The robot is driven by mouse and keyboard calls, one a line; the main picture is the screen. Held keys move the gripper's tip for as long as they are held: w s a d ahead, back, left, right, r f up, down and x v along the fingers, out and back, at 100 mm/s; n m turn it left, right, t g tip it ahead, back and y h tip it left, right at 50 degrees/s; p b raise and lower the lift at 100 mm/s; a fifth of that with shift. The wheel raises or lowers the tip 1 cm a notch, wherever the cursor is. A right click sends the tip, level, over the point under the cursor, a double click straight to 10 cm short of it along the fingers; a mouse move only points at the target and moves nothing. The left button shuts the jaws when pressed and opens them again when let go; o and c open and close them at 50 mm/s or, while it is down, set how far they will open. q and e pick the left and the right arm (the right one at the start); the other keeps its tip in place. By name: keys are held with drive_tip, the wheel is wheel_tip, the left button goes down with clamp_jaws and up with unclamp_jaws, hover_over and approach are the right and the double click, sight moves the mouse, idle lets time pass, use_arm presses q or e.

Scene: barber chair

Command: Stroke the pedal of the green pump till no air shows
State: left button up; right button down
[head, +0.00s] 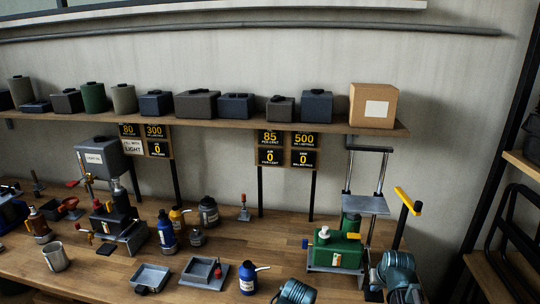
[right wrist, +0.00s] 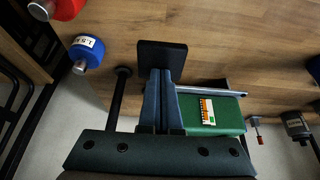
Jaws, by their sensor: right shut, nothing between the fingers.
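The green pump (head: 338,250) stands on the bench at the right, with a white cap and a label on its body. Its green body also shows in the right wrist view (right wrist: 222,115). A dark flat pad (right wrist: 162,55), apparently the pedal, lies just beyond my right gripper's fingertips. My right gripper (right wrist: 160,76) is shut and empty, and its tips overlap the pad's near edge; I cannot tell whether they touch. In the head view the right gripper (head: 375,294) is mostly hidden by its teal wrist. My left gripper's fingers are not visible.
A sign board (head: 286,148) behind the pump shows 85, 500 and two zeros, one apparently labelled air. A yellow-ended lever (head: 407,200) rises right of the pump. A blue bottle (head: 248,278) and a metal tray (head: 205,272) stand to its left. A cardboard box (head: 373,105) sits on the shelf.

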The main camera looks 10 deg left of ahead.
wheel_tip(320, 180, up, 3)
drive_tip(key=shift+s+r+p, duration=0.1)
drive_tip(key=shift+p, duration=0.8)
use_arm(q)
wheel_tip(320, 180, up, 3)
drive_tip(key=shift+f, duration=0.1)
use_arm(e)
drive_tip(key=shift+f, duration=0.3)
use_arm(q)
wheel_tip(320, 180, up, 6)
drive_tip(key=p, duration=0.5)
drive_tip(key=shift+p, duration=0.3)
use_arm(e)
wheel_tip(320, 180, up, 6)
